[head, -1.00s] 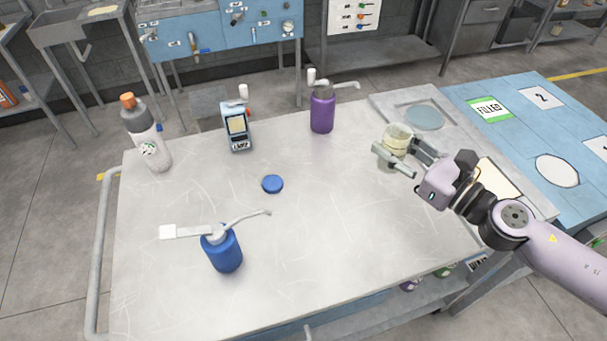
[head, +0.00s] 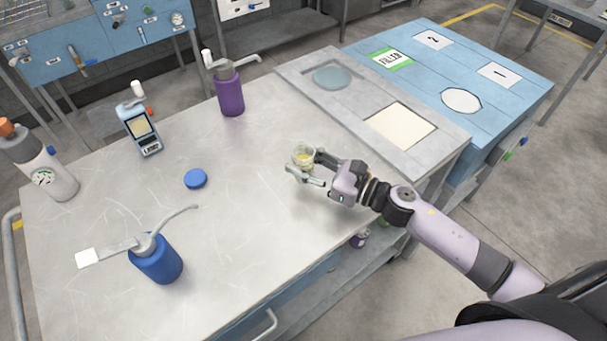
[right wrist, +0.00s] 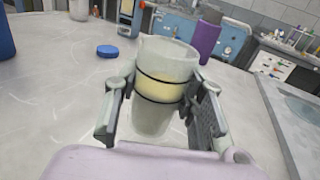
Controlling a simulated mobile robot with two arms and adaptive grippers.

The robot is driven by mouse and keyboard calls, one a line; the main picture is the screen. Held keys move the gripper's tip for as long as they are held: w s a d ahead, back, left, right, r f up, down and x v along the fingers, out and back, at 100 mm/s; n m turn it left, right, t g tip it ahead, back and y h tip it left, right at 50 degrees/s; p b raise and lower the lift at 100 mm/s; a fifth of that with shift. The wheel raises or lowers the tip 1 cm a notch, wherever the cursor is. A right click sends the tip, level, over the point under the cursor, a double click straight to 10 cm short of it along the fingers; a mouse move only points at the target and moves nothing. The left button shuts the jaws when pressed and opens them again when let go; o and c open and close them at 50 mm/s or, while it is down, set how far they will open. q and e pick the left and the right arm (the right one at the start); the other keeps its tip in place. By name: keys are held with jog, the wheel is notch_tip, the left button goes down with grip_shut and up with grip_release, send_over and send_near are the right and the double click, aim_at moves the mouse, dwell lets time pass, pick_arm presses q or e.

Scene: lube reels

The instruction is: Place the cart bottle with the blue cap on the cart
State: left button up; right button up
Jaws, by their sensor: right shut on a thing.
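My right gripper (head: 306,168) is shut on a clear, open-topped container (head: 302,154) with a pale yellow band. The right wrist view shows this container (right wrist: 163,75) upright between the fingers (right wrist: 160,105); no cap is on it. It is over the right part of the metal cart top (head: 250,215); its base contact is unclear. A blue cap (head: 196,179) lies flat on the cart, left of the gripper, and also shows in the right wrist view (right wrist: 107,50). A blue pump bottle (head: 157,262) stands at the front left. My left gripper is not in view.
A purple pump bottle (head: 230,95), a handheld meter (head: 141,133) and a white bottle with an orange cap (head: 42,168) stand along the back and left. A grey tray with a round blue-grey disc (head: 332,77) and a blue labelled table (head: 450,75) adjoin the right.

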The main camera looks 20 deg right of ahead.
notch_tip(320, 180, down, 4)
jog(key=shift+r, duration=0.1)
jog(key=shift+b, duration=0.3)
jog(key=o, duration=0.8)
jog(key=shift+f, duration=0.25)
jog(key=o, duration=0.5)
jog(key=shift+r, duration=0.1)
